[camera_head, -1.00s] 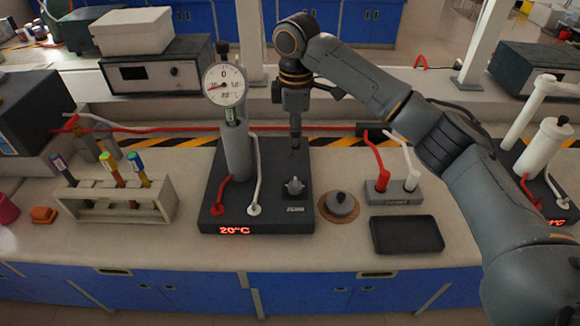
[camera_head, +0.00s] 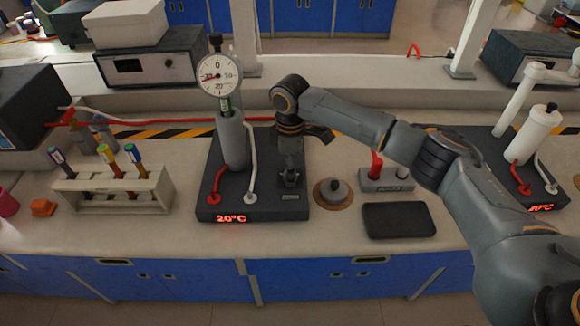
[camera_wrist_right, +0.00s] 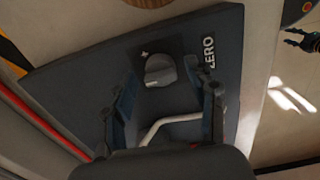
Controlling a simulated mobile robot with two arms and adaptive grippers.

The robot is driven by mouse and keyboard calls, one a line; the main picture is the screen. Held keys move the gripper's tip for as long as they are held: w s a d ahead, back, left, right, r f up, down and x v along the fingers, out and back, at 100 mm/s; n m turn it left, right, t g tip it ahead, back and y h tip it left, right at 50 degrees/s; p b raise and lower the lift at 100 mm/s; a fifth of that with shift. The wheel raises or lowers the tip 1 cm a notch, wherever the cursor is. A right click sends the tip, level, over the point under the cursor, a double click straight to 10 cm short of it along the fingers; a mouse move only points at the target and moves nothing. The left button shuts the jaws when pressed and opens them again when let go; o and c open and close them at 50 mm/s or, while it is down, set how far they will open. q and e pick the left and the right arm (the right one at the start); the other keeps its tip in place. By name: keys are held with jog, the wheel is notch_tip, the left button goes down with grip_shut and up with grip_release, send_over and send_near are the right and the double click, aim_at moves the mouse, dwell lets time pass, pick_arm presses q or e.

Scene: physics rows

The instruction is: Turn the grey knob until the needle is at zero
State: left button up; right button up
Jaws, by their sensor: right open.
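The grey knob (camera_wrist_right: 160,70) sits on the dark base (camera_wrist_right: 90,75) beside a plus mark and the ZERO label. My right gripper (camera_wrist_right: 170,88) is open, its fingers on either side of and just short of the knob in the wrist view; I cannot tell whether they touch it. In the head view my right gripper (camera_head: 291,178) points down and hides the knob. The round white dial (camera_head: 219,75) stands above the grey cylinder. Its red needle points left and slightly down, away from the 0 at the top. My left gripper is not in view.
A white tube (camera_head: 253,165) and a red tube (camera_head: 219,178) rise from the base close to my gripper. A grey lidded pot (camera_head: 334,191) stands to the right on a brown mat. A black tray (camera_head: 398,220) lies farther right. A tube rack (camera_head: 110,190) stands left.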

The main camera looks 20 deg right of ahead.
jog(key=shift+c, duration=0.6)
jog(key=c, duration=1)
jog(key=shift+r, duration=0.1)
jog(key=shift+c, duration=0.2)
jog(key=shift+a+r+m+p, duration=0.15)
jog(key=shift+m+p, duration=0.15)
jog(key=shift+p, duration=0.45)
jog(key=m+p, duration=0.7)
jog(key=p, duration=0.3)
jog(key=shift+s, duration=0.1)
jog(key=m+p, duration=0.2)
jog(key=p, duration=0.1)
jog(key=shift+m, duration=0.4)
pick_arm(q)
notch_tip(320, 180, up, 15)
jog(key=p, duration=0.1)
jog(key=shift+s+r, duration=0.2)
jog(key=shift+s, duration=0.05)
pick_arm(e)
jog(key=shift+m, duration=0.7)
jog(key=shift+f, duration=0.2)
